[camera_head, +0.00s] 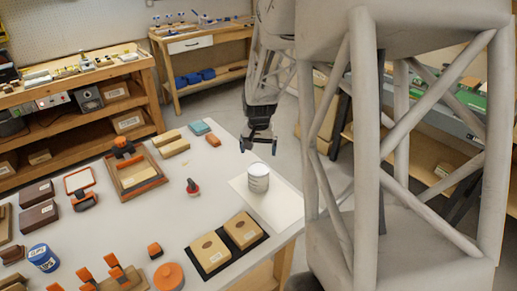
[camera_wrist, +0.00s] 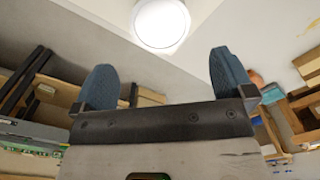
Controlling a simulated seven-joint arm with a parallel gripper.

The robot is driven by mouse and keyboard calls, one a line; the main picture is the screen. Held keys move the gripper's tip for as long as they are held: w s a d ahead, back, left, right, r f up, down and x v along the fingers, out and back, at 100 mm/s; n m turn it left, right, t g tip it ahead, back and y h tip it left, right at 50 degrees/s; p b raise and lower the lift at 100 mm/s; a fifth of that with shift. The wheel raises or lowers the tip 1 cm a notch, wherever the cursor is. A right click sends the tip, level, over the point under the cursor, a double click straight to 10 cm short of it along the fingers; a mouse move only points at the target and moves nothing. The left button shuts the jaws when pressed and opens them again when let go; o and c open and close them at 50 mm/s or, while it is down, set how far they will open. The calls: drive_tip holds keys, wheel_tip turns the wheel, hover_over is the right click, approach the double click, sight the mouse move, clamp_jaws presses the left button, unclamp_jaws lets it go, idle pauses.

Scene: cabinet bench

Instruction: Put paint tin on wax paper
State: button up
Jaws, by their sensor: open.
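The paint tin (camera_head: 258,178), a pale grey-white cylinder with a white lid, stands upright on the wax paper (camera_head: 284,212), a white sheet at the right edge of the table. In the wrist view its round white lid (camera_wrist: 161,24) shows at the top, beyond the fingertips. My gripper (camera_head: 258,149) is above and slightly behind the tin in the head view, with its blue-tipped fingers apart and nothing between them. The open fingers also show in the wrist view (camera_wrist: 163,70), clear of the tin.
A black tray (camera_head: 228,262) with two tan blocks lies in front of the paper. A red-and-black tool (camera_head: 193,187) stands to its left. A blue tin (camera_head: 43,257) and orange-handled tools are farther left. Bare table lies around the tool.

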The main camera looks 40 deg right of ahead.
drive_tip(key=s+a+r+n, duration=0.2)
drive_tip(key=s+a+r, duration=0.1)
drive_tip(key=a+r, duration=0.65)
drive_tip(key=s+a+r+n+t, duration=0.1)
drive_tip(key=s+a+r+n, duration=0.2)
drive_tip(key=s+a, duration=0.6)
drive_tip(key=s+a+r+n+t, duration=0.1)
drive_tip(key=s+a+r+n, duration=0.2)
drive_tip(key=s+a, duration=0.7)
drive_tip(key=shift+s+a+r+n+t, duration=0.3)
drive_tip(key=shift+r+n, duration=0.1)
drive_tip(key=shift+r, duration=0.55)
